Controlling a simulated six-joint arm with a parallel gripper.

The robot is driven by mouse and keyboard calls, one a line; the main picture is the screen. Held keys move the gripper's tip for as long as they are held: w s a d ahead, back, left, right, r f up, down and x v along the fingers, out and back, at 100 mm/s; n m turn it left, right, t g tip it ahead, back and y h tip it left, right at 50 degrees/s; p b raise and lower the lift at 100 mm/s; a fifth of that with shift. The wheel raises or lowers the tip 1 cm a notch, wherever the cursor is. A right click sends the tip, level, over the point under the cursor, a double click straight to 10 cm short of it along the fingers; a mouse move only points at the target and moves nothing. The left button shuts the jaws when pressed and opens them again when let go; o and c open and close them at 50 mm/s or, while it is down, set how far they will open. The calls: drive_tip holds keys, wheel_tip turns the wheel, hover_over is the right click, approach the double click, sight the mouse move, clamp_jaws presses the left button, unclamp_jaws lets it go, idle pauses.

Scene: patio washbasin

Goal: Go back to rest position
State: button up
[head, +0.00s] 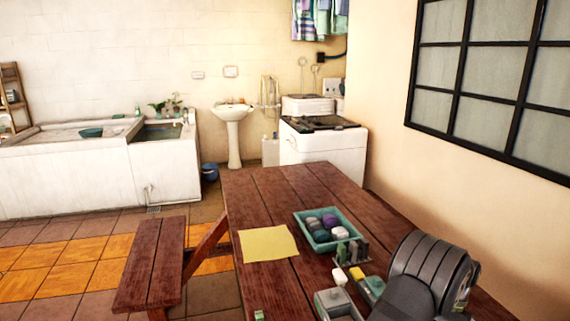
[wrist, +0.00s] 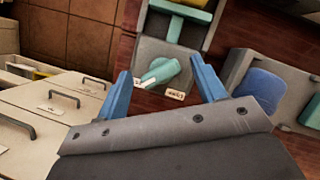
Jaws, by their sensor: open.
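My gripper (wrist: 161,67) shows in the wrist view as two blue fingers spread wide apart, with nothing held between them. Beyond the fingertips is a grey labelled tray (wrist: 148,52) with a teal piece (wrist: 161,72) in it. I cannot tell how far below the fingers this piece lies. In the head view my dark grey arm reaches over the near right part of the wooden table, and the gripper fingers are hidden.
The red-brown table (head: 262,190) carries a teal tray (head: 300,226) of round items, a yellow cloth (head: 268,243) and small containers (head: 335,304) beside my arm. Lidded boxes with handles (wrist: 50,117) and a blue item (wrist: 262,85) flank the gripper. The table's far end is clear.

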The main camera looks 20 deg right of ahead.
drive_tip(key=n, duration=0.2)
drive_tip(key=n+g+h, duration=0.1)
drive_tip(key=n, duration=0.1)
drive_tip(key=shift+w+r, duration=0.15)
idle(0.5)
drive_tip(key=w+a+r+n+t+h, duration=0.1)
drive_tip(key=w+a+r+h, duration=0.1)
drive_tip(key=a+r, duration=0.7)
drive_tip(key=w+a+r+t+h, duration=0.1)
drive_tip(key=w+a+r, duration=0.2)
drive_tip(key=a+r, duration=0.55)
drive_tip(key=s+a+r+n+t+h, duration=0.1)
drive_tip(key=s+a+r, duration=0.15)
drive_tip(key=a, duration=0.45)
drive_tip(key=s+a+r+t+h, duration=0.15)
drive_tip(key=a+r, duration=0.25)
drive_tip(key=a, duration=0.4)
drive_tip(key=s+a+f+t, duration=0.2)
drive_tip(key=s+a, duration=0.3)
drive_tip(key=a, duration=0.3)
drive_tip(key=s+a+f+n+t, duration=0.1)
drive_tip(key=s+a+f, duration=0.3)
drive_tip(key=s+a, duration=0.2)
drive_tip(key=shift+a+f+t, duration=0.25)
drive_tip(key=shift+a+t, duration=0.1)
drive_tip(key=shift+a, duration=0.5)
